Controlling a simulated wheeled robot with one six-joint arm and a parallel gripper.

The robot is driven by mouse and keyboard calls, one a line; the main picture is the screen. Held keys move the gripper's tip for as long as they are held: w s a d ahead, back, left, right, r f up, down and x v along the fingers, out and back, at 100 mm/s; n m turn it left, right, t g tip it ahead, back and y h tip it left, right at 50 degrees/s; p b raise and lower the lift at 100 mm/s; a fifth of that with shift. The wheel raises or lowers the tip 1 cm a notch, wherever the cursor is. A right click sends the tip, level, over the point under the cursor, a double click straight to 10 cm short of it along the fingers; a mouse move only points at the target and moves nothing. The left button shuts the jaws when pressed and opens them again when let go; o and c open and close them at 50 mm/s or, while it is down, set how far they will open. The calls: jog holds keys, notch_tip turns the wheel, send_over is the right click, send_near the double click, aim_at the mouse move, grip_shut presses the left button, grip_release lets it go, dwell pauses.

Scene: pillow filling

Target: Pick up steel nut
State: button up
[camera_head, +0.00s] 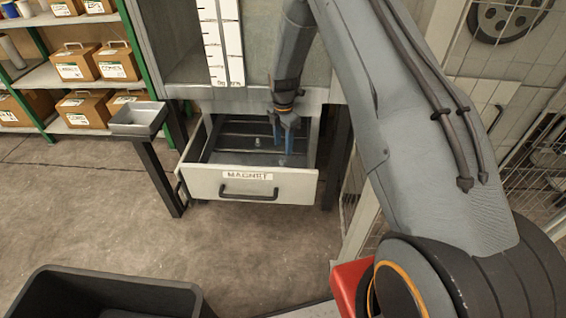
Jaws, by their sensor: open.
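An open drawer (205,184) labelled "MAGNET" sticks out from the lower part of the grey machine. My gripper (280,150) points down into the right side of the drawer, its bluish fingers apart. A small light metal piece (258,141) stands on the dark ribbed drawer floor, left of my gripper. Another small pale piece (282,162) shows right at or below the fingertips. Both are too small to tell which is the steel nut. I cannot tell whether the fingers touch or surround the nearer piece.
The drawer's walls and the machine body (270,70) above closely bound the space around my gripper. A small grey tray (138,118) on a post stands left of the drawer. A black bin (105,290) is at the front left. Shelves with cardboard boxes (75,62) stand at the back left.

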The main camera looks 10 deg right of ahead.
aim_at(283, 160)
jog(key=shift+w+a+f+p, duration=0.1)
jog(key=shift+f+p, duration=0.35)
jog(key=shift+f, duration=3.1)
jog(key=shift+c, duration=0.5)
grip_shut()
